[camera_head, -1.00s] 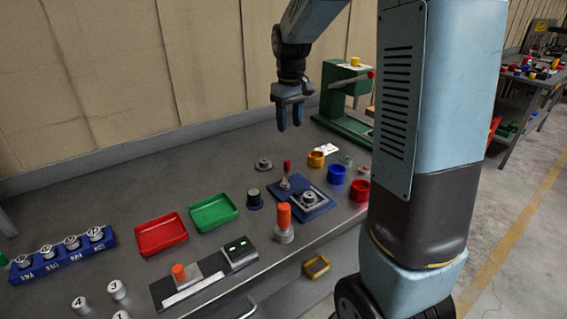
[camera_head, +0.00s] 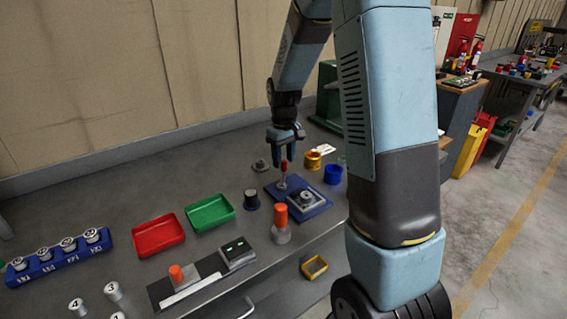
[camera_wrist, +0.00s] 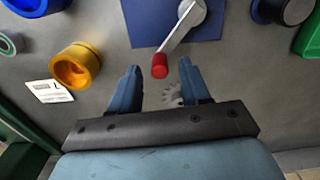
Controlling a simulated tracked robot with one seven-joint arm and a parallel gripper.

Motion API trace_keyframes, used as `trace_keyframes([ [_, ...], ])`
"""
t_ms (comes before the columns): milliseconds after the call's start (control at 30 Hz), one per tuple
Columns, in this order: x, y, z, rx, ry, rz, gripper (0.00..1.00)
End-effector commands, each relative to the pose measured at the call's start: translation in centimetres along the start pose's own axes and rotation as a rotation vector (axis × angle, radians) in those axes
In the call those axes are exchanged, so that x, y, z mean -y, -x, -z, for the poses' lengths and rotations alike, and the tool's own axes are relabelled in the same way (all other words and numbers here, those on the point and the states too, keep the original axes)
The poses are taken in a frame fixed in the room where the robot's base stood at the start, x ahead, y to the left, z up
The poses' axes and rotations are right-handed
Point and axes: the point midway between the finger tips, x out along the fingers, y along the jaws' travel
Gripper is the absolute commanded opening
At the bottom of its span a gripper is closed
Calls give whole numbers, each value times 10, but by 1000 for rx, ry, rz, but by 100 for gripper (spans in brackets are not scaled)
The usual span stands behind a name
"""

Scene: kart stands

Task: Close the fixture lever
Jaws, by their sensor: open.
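The fixture (camera_head: 318,207) is a blue plate on the bench, carrying a grey block and a lever. The lever (camera_head: 283,172) has a red tip and stands up from a round pivot on the plate's left part. In the wrist view the lever (camera_wrist: 179,35) is a grey bar, and its red knob (camera_wrist: 160,66) points toward the gripper. My gripper (camera_head: 285,150) is open just above the lever. In the wrist view the fingers of my gripper (camera_wrist: 159,80) lie either side of the red knob, with gaps on both sides. I cannot tell whether they are at the knob's height.
A yellow ring cup (camera_head: 313,160), a blue cup (camera_head: 333,174) and a dark cylinder (camera_head: 251,199) stand near the fixture. An orange-topped post (camera_head: 281,225) is in front. Green (camera_head: 210,213) and red (camera_head: 158,235) trays lie to the left. A grey gear (camera_wrist: 172,94) lies below the fingers.

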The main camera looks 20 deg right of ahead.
Motion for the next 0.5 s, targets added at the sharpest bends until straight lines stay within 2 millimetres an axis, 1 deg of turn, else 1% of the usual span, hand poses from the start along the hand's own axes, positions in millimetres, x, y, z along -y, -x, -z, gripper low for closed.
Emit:
trace_keyframes([
  [33,0,-7,0,2,0,1,46],
  [200,0,-19,0,2,0,1,46],
  [500,0,-21,0,0,0,0,46],
])
